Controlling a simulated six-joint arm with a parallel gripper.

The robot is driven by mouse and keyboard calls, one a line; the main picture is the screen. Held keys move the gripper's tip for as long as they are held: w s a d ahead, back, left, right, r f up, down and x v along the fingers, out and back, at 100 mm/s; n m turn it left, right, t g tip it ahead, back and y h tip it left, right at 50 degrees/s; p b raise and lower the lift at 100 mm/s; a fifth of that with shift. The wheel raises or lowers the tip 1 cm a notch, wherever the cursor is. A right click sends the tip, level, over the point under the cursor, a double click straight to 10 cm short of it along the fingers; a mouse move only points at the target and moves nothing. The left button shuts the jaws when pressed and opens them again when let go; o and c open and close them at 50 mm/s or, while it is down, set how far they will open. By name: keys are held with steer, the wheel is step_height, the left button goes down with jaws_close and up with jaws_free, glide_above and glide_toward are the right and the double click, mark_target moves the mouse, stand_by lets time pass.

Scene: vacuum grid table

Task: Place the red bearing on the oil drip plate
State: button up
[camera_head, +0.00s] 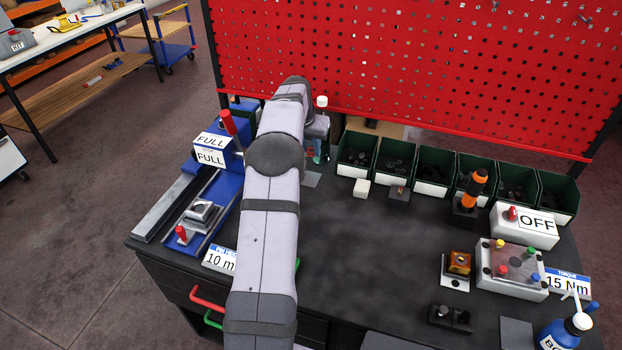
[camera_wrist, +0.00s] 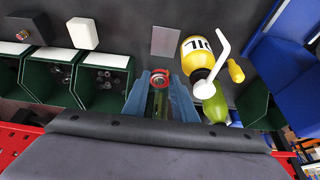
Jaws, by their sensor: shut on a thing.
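The red bearing (camera_wrist: 161,78) is a red ring with a metal centre, seen in the wrist view between the blue fingers of my gripper (camera_wrist: 160,88). My gripper is shut on it. A flat grey square plate (camera_wrist: 165,41), which looks like the oil drip plate, lies on the dark table just past the bearing, beside the yellow oil bottle. In the head view this plate (camera_head: 312,180) is partly hidden by my arm. A bit of red (camera_head: 311,152) shows at my gripper there, mostly hidden behind the arm.
The yellow oil bottle (camera_wrist: 196,52) with a white spout stands close to the right of my gripper in the wrist view. Green bins (camera_wrist: 103,75) stand to the left. A white block (camera_head: 361,188) is near the plate. The table's middle (camera_head: 370,250) is clear.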

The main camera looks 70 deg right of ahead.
mark_target(312, 178)
steer(key=shift+f+p, duration=1.75)
steer(key=shift+f, duration=3.15)
steer(key=shift+f, duration=0.15)
steer(key=o, duration=0.7)
steer(key=shift+o, duration=0.3)
steer(key=shift+r, duration=0.25)
steer(key=b+v, duration=0.3)
steer(key=v, duration=0.9)
steer(key=shift+b, duration=0.4)
steer(key=shift+f, duration=0.1)
